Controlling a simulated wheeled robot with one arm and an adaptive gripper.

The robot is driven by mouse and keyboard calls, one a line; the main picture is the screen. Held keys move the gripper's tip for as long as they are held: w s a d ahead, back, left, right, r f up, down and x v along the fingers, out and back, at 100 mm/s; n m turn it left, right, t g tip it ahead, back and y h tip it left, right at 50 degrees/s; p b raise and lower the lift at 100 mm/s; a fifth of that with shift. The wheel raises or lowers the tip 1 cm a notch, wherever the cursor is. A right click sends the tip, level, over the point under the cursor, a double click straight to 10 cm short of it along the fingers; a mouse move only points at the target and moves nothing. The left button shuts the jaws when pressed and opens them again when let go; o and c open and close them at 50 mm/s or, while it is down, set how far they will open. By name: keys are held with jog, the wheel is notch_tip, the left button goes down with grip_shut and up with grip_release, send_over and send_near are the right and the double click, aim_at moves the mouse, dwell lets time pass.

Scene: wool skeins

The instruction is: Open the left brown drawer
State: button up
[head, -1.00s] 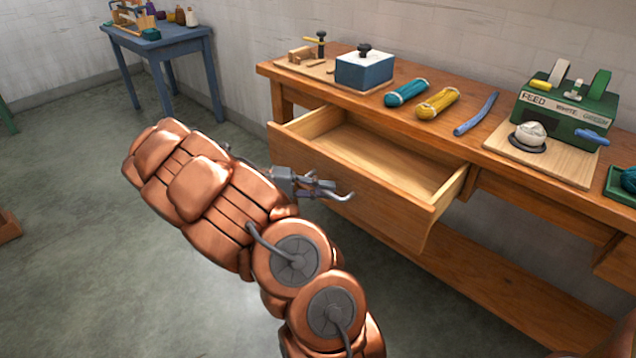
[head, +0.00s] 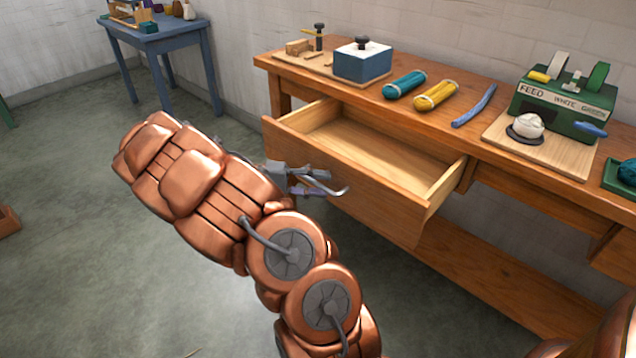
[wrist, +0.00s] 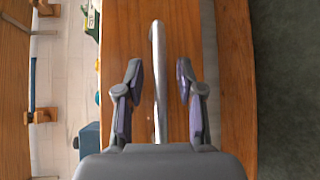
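The left brown drawer (head: 350,185) is pulled well out of the wooden workbench (head: 440,112). Its pale inside shows and looks empty. Its curved metal handle (head: 338,191) stands out from the front; in the wrist view the handle (wrist: 159,80) runs upright between my fingers. My gripper (head: 308,180) is at the drawer front. In the wrist view my gripper (wrist: 160,100) is open, with a gap on each side of the handle, so it is around the handle without gripping it.
On the bench stand a blue box (head: 362,62), teal (head: 404,84) and yellow (head: 436,95) skeins, a blue rod (head: 474,105) and a green device (head: 562,100). A blue table (head: 160,38) stands at the back left. The floor at left (head: 70,200) is mostly clear.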

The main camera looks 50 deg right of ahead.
jog(key=shift+w+a, duration=0.1)
jog(key=v, duration=0.7)
jog(key=shift+a, duration=0.1)
dwell(0.5)
jog(key=s+a+r+n+t+y+p, duration=0.1)
jog(key=s+a+r+p, duration=0.15)
jog(key=r+p, duration=0.2)
jog(key=s+a+r+t+y+p, duration=0.2)
jog(key=s+r+p, duration=0.2)
jog(key=r, duration=0.2)
jog(key=s+a+r+n+t+y+p, duration=0.1)
jog(key=s+a+r+p, duration=0.1)
jog(key=s+r+p, duration=0.3)
jog(key=s+a+r+n+t+y+p, duration=0.3)
jog(key=a+r+p, duration=0.3)
jog(key=a+p, duration=0.2)
jog(key=s+a+r+n+t+y+p, duration=0.3)
jog(key=a+r+p, duration=0.4)
jog(key=a, duration=0.5)
jog(key=shift+s+r+n+t+p, duration=0.15)
jog(key=shift+s+n+t+p, duration=0.3)
jog(key=shift+s, duration=0.65)
jog(key=shift+a, duration=0.15)
